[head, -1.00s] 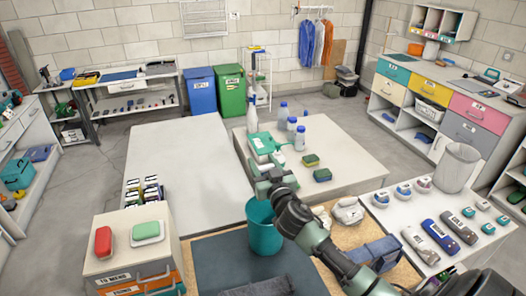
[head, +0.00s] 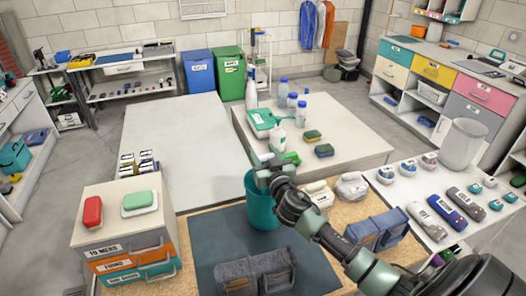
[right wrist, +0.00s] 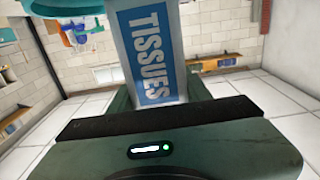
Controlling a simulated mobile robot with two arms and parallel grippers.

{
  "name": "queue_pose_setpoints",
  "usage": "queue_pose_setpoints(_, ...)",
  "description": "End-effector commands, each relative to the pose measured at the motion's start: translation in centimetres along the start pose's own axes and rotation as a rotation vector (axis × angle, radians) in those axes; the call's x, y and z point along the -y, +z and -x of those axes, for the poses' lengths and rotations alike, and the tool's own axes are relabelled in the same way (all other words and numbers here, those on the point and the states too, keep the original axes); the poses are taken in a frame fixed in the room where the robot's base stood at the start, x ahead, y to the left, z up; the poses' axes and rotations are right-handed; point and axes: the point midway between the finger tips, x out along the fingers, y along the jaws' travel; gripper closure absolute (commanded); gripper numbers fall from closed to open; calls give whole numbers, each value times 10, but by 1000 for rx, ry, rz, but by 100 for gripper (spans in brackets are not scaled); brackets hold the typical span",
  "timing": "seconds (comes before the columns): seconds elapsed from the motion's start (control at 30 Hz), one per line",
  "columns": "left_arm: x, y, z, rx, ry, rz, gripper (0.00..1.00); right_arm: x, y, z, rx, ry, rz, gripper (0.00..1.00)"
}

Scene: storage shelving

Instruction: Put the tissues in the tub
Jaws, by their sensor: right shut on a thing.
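The tub (head: 263,208) is a teal cylinder standing at the back edge of the dark mat in the head view. My right gripper (head: 268,171) is over the tub's rim in that view. In the right wrist view the gripper (right wrist: 155,100) is shut on a white pack of tissues (right wrist: 153,50) with a blue "TISSUES" label. The held pack is hard to make out in the head view, and its height above the tub is unclear. My left gripper is not in view.
Two pale packs (head: 351,186) lie right of the tub. Folded denim items (head: 378,229) and a dark grey cloth item (head: 255,272) lie nearer. Bottles and sponges (head: 324,150) stand on the table behind. The pale table (head: 175,150) at left is mostly clear.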

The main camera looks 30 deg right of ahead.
Motion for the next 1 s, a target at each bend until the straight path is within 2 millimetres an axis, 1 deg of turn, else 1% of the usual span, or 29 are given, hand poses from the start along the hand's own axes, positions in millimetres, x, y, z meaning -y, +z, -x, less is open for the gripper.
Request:
queue_pose_setpoints(0.03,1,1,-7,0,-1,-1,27,0,8,0,-1,0,1,90)
queue_pose_setpoints(0.2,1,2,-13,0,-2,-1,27,0,15,0,-1,1,1,90)
queue_pose_setpoints(0.57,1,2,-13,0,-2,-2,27,0,16,0,-1,1,0,90)
queue_pose_setpoints(0.6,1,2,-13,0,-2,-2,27,0,16,0,-1,1,0,44)
queue_pose_setpoints(0.67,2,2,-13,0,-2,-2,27,0,16,0,-1,0,0,27)
queue_pose_setpoints(1.0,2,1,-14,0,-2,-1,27,0,16,0,-1,0,0,27)
